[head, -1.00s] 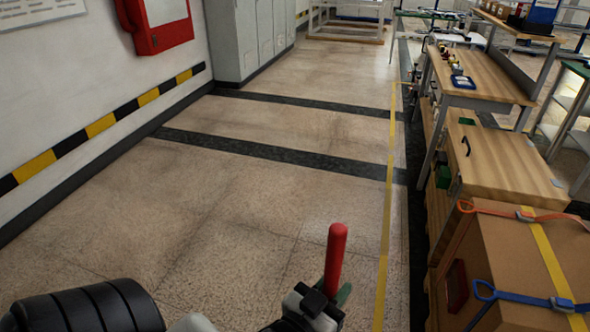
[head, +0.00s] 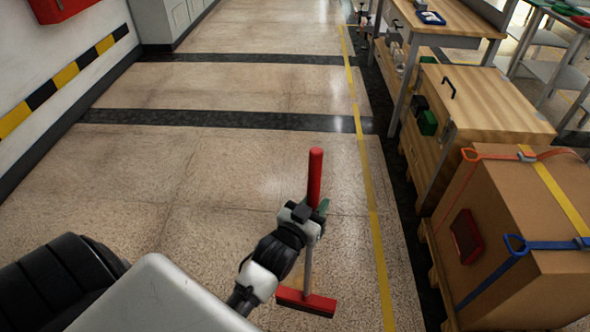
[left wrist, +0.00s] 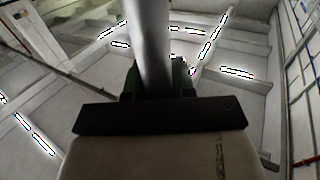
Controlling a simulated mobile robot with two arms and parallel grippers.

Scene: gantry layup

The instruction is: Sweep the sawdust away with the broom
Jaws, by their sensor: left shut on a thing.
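The broom (head: 315,175) stands almost upright, with a red grip at the top, a grey shaft and a red head (head: 306,302) low near the bottom of the head view. My left gripper (head: 314,212) is shut on the broom just below the red grip. In the left wrist view the grey shaft (left wrist: 149,45) runs up between the green-tipped fingers of the gripper (left wrist: 155,80). I cannot tell whether the broom head touches the floor. I cannot make out any sawdust on the speckled floor. My right gripper is not in view.
A strapped cardboard box (head: 545,235) and a wooden crate (head: 480,110) stand along the right, past a yellow floor line (head: 372,205). A striped wall (head: 60,82) bounds the left. The floor (head: 220,170) between them is clear.

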